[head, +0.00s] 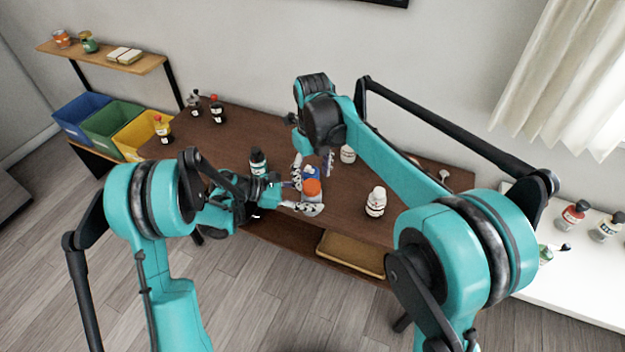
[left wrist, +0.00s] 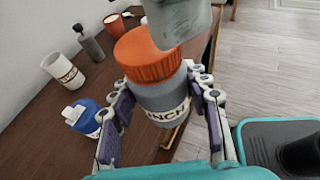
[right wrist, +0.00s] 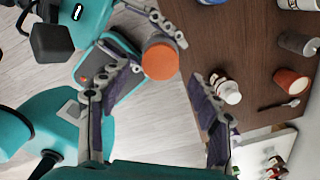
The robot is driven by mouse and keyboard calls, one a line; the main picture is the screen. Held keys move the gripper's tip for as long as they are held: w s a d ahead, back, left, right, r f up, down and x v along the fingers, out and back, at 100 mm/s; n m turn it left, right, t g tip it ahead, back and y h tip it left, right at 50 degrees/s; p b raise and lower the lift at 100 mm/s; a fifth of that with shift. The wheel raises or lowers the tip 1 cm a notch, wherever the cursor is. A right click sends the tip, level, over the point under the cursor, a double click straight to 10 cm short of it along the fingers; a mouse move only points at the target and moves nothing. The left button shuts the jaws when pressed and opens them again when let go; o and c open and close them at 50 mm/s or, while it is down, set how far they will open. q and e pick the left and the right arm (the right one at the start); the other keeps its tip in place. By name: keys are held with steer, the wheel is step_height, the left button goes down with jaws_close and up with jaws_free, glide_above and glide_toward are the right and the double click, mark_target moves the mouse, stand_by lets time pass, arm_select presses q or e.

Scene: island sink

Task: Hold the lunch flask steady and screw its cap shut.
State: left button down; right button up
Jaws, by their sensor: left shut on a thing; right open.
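The lunch flask has a grey body (left wrist: 165,97) with a pale lettered label. Its orange cap (left wrist: 148,55) sits on top in the left wrist view. The cap also shows in the head view (head: 312,187) and the right wrist view (right wrist: 160,62). Whether it is tight cannot be told. My left gripper (left wrist: 163,112) is shut around the flask body, with a finger on each side. My right gripper (right wrist: 158,100) is open and empty above the flask. Its fingers (head: 313,163) are apart from the cap, which shows beyond and between them.
A blue-and-white container (left wrist: 80,117) stands close to the flask. A dark bottle (head: 258,163) is behind my left gripper. An orange cup (right wrist: 292,82) and spoon (right wrist: 291,103) lie further off.

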steer(key=shift+r, duration=0.8)
steer(key=shift+c, duration=0.5)
